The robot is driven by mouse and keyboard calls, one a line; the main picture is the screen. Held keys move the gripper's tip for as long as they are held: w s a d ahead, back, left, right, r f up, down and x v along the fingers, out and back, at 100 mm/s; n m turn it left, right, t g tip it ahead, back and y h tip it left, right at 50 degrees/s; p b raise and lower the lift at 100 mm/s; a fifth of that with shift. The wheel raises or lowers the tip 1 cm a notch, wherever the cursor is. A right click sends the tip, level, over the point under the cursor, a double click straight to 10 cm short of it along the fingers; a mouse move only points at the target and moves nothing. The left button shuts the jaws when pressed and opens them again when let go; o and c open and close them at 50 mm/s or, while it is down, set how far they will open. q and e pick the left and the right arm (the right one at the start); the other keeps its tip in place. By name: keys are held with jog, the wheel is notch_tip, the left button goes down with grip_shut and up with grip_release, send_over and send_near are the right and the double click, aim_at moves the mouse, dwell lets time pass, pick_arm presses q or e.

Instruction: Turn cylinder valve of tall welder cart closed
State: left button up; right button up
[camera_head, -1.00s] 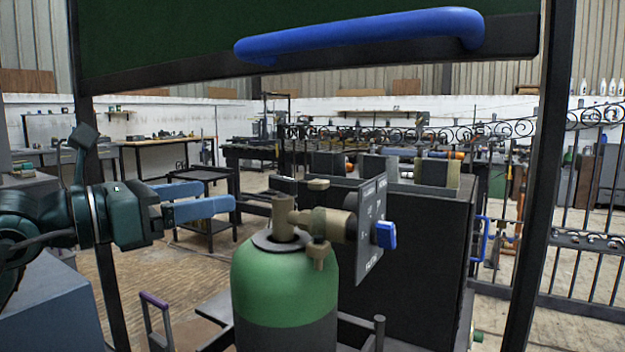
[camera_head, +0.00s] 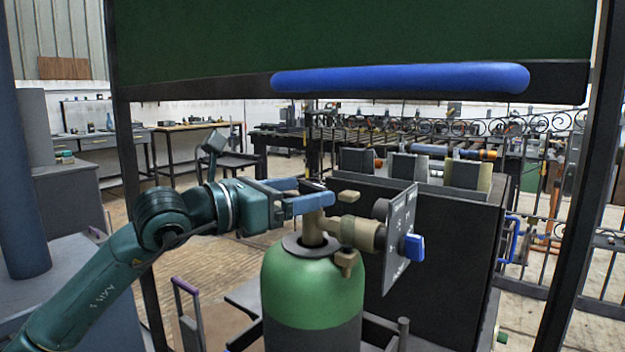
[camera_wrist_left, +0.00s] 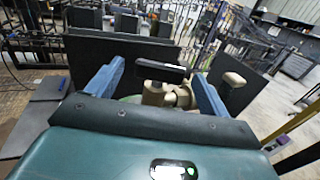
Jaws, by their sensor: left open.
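The cylinder (camera_head: 312,295) has a green top and a dark lower body and stands upright at the centre of the head view. A brass valve body (camera_head: 316,230) rises from its neck. The dark, bar-shaped valve handle (camera_wrist_left: 161,71) shows on top of the brass body in the left wrist view; in the head view my fingers largely hide it. My left gripper (camera_head: 305,193) is open at the top of the valve, with its blue fingers on either side of the handle in the left wrist view. Contact cannot be told. My right gripper is out of view.
A dark cart box (camera_head: 440,235) with a panel (camera_head: 394,262) and blue knob (camera_head: 413,247) stands right of the cylinder. A blue bar handle (camera_head: 400,78) on a green overhead panel (camera_head: 350,35) spans the top. Dark frame posts flank the valve; workbenches stand far behind.

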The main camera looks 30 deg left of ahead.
pick_arm(q)
jog(key=shift+x, duration=1.45)
jog(key=c, duration=1)
